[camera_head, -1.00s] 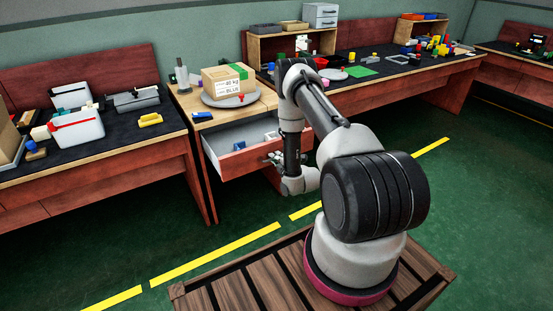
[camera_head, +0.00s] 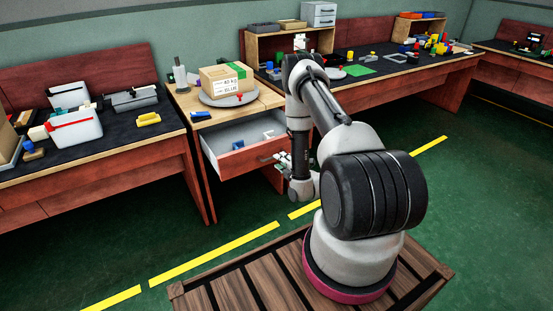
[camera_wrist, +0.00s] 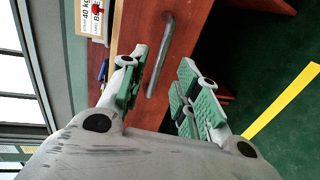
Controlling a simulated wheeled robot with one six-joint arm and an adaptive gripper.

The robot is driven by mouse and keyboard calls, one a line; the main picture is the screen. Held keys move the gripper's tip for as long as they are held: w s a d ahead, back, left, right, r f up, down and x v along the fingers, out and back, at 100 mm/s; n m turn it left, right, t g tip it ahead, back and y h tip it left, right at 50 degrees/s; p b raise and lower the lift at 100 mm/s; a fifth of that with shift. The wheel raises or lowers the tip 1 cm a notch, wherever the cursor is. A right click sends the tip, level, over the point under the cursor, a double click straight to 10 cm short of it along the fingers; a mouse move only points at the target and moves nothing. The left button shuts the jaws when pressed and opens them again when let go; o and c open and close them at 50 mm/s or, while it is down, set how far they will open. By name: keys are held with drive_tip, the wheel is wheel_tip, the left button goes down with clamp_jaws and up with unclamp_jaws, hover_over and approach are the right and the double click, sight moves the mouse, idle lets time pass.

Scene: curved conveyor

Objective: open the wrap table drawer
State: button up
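The wrap table (camera_head: 185,100) has its drawer (camera_head: 240,163) pulled out, with the light inside and a blue item showing. The drawer has a reddish wooden front. In the wrist view, its grey bar handle (camera_wrist: 166,42) runs between my finger pads, with space showing beside it. My gripper (camera_wrist: 163,88) is open, with green pads on both sides. In the head view, my gripper (camera_head: 283,160) is at the right part of the drawer front, partly hidden by my arm.
A cardboard box (camera_head: 224,78) sits on a round grey plate (camera_head: 228,100) on the wrap table. A cluttered bench (camera_head: 90,150) stands left and another (camera_head: 400,75) right. Green floor with a yellow line (camera_head: 215,255) lies in front.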

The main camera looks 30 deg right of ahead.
drive_tip(key=v, duration=0.6)
idle(0.4)
